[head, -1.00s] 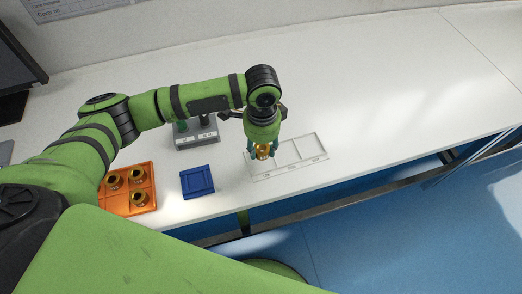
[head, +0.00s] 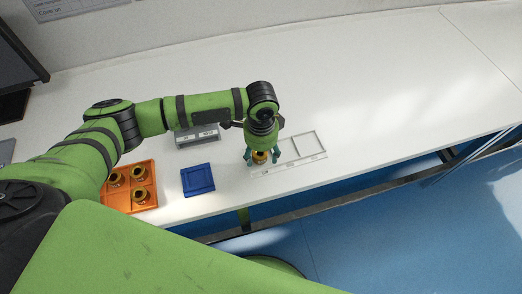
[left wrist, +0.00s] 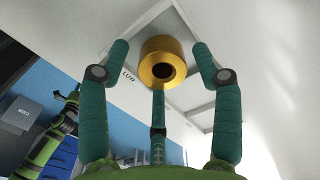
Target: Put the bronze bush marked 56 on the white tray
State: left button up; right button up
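The white tray (head: 313,157) has a row of compartments and lies near the table's front edge. A bronze bush (head: 260,157) is in its left compartment, below my left gripper (head: 262,158). In the left wrist view the bush (left wrist: 163,61) shows its round bore, and the tray's edge (left wrist: 122,87) shows behind it. My left gripper (left wrist: 160,70) is open there, its fingers spread around the bush with visible gaps. No number can be read on the bush. My right gripper is not in view.
An orange tray (head: 123,201) with three bronze bushes stands at the left. A blue square tray (head: 198,180) lies between it and the white tray. A grey block (head: 198,135) stands behind, partly under my arm. The table is clear to the right.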

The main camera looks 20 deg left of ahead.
pick_arm(q)
jog(key=shift+r, duration=0.15)
notch_tip(320, 180, up, 12)
jog(key=shift+b, duration=0.35)
dwell(0.6)
